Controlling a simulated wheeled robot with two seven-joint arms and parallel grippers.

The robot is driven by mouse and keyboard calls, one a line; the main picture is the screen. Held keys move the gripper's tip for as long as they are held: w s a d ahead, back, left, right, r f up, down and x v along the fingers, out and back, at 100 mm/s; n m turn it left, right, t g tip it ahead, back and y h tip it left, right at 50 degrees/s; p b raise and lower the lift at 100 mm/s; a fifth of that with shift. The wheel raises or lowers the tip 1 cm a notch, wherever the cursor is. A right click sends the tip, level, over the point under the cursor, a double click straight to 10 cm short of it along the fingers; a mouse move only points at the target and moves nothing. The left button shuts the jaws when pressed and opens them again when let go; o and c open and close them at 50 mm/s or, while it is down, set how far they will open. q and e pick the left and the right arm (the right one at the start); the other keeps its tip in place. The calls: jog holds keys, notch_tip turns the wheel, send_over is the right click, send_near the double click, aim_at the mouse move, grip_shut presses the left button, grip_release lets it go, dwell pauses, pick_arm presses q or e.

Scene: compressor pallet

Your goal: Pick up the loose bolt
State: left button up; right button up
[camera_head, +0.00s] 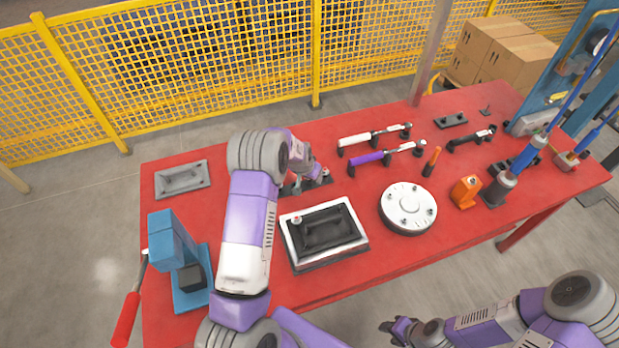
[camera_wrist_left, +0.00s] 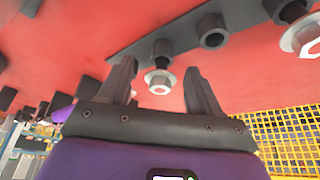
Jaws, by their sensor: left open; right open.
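In the left wrist view, a bolt with a pale hex head and flange (camera_wrist_left: 160,80) stands in a dark holder strip (camera_wrist_left: 135,48). My left gripper (camera_wrist_left: 161,88) is open, with one finger on either side of that bolt's head in the picture; I see no clear contact. A second bolt (camera_wrist_left: 302,38) shows at the right edge of that view. Which bolt is the loose one I cannot tell. In the head view, my left arm covers most of the holder (camera_head: 318,183) and hides the left fingertips. My right gripper (camera_head: 392,328) is away from the red table, low in the picture.
On the red table (camera_head: 400,262) are a white-rimmed tray (camera_head: 353,255), a round white flange (camera_head: 408,207), a grey plate (camera_head: 182,179), a blue press (camera_head: 175,245) and torque wrenches (camera_head: 388,155). An orange block (camera_head: 466,191) stands right. A yellow fence (camera_head: 220,70) runs behind.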

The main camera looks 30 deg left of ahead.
pick_arm(q)
jog(key=shift+r, duration=0.1)
jog(key=c, duration=1.1)
